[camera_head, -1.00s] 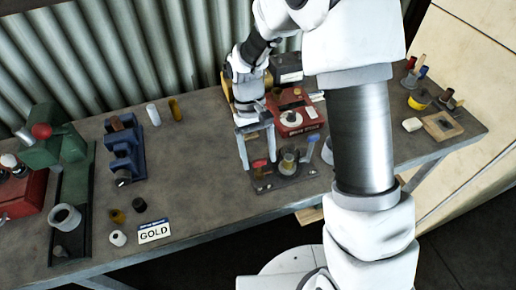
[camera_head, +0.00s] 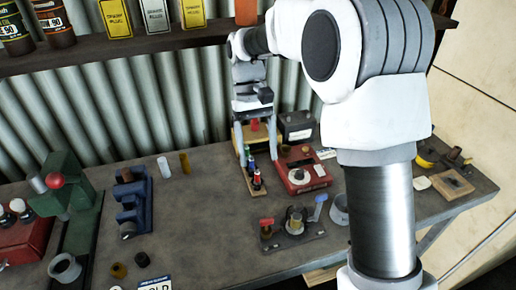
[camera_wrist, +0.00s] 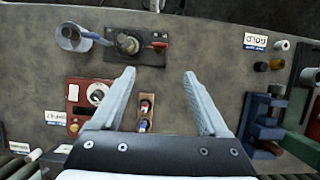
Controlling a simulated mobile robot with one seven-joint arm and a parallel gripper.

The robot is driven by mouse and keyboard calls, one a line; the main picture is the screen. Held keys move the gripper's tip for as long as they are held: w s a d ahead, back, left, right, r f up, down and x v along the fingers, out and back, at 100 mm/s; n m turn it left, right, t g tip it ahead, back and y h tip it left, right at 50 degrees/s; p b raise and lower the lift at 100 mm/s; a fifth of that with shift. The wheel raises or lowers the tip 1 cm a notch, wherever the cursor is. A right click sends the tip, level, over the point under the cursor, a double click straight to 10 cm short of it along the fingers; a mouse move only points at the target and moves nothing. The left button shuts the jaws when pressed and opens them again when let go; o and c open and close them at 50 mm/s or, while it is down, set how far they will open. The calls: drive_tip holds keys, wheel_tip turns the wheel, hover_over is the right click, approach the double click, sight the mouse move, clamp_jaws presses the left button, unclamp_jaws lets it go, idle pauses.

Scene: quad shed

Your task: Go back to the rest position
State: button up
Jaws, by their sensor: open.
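My gripper (camera_head: 259,160) is open and empty, pointing down above the back of the grey workbench (camera_head: 200,225). In the wrist view my gripper (camera_wrist: 159,74) shows its two fingers spread apart with nothing between the tips. A small wooden rack (camera_head: 257,187) with red- and dark-topped pieces stands close below it. The rack also shows in the wrist view (camera_wrist: 147,126), near the left finger. A dark plate (camera_head: 292,239) with a red knob, a round brass fitting and a blue handle lies nearer the front of the bench.
A red box (camera_head: 303,172) and a dark battery-like box (camera_head: 297,127) stand right of my gripper. A blue stepped block (camera_head: 133,200) and a green press (camera_head: 68,195) stand left. A shelf (camera_head: 150,42) with bottles and boxes crosses above. The bench's middle left is mostly clear.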

drive_tip(key=shift+r, duration=0.15)
idle(0.3)
drive_tip(key=s+d+r+m+t, duration=0.2)
drive_tip(key=s+d+r+t, duration=0.2)
drive_tip(key=s+d+r, duration=0.35)
drive_tip(key=s+d+m+t+y, duration=0.1)
drive_tip(key=s+d+t, duration=0.4)
drive_tip(key=s, duration=0.6)
drive_tip(key=shift+s+d+t, duration=0.2)
drive_tip(key=shift+s+t, duration=0.15)
drive_tip(key=shift+t, duration=0.05)
